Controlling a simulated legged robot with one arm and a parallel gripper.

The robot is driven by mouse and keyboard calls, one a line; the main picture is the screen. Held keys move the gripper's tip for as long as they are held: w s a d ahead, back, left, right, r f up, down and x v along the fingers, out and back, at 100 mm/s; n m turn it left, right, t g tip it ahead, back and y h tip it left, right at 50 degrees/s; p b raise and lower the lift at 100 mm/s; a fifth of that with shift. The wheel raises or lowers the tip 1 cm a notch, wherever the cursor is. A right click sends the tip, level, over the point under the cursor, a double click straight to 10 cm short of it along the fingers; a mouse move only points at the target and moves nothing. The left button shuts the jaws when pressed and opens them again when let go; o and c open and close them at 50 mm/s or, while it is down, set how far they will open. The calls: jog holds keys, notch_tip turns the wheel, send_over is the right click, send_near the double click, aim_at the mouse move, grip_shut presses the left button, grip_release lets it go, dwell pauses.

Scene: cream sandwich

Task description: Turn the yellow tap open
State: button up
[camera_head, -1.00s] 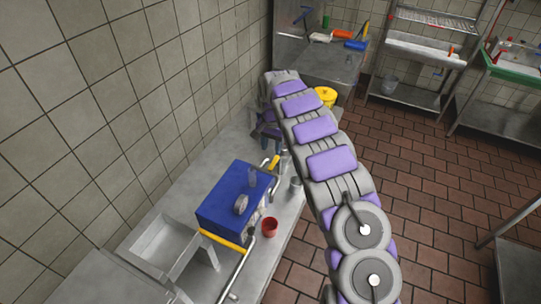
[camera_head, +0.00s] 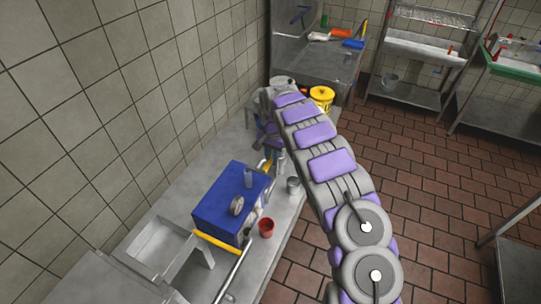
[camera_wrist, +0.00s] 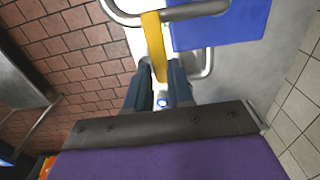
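The yellow tap handle (camera_wrist: 153,45) is a flat bar in the wrist view, running down from a bent metal pipe (camera_wrist: 190,10). Its near end lies between the two dark blue-grey fingertips of my gripper (camera_wrist: 159,72). The fingers stand apart, and I cannot tell whether either one touches the bar. In the head view a small yellow part of the tap (camera_head: 265,167) shows beside the blue box, just below my gripper, whose fingers are mostly hidden there.
A blue box (camera_head: 222,200) with a round gauge stands on the metal counter (camera_head: 180,195). A red cup (camera_head: 266,228) and a grey metal cup (camera_head: 293,186) stand beside it. A yellow bucket (camera_head: 321,98) is beyond my arm. The tiled wall bounds the left; brown floor lies right.

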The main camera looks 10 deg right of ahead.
jog(key=shift+d, duration=0.35)
jog(key=shift+c, duration=0.7)
grip_shut()
jog(key=shift+w+a+f, duration=0.1)
jog(key=shift+a, duration=0.45)
jog(key=shift+d, duration=0.15)
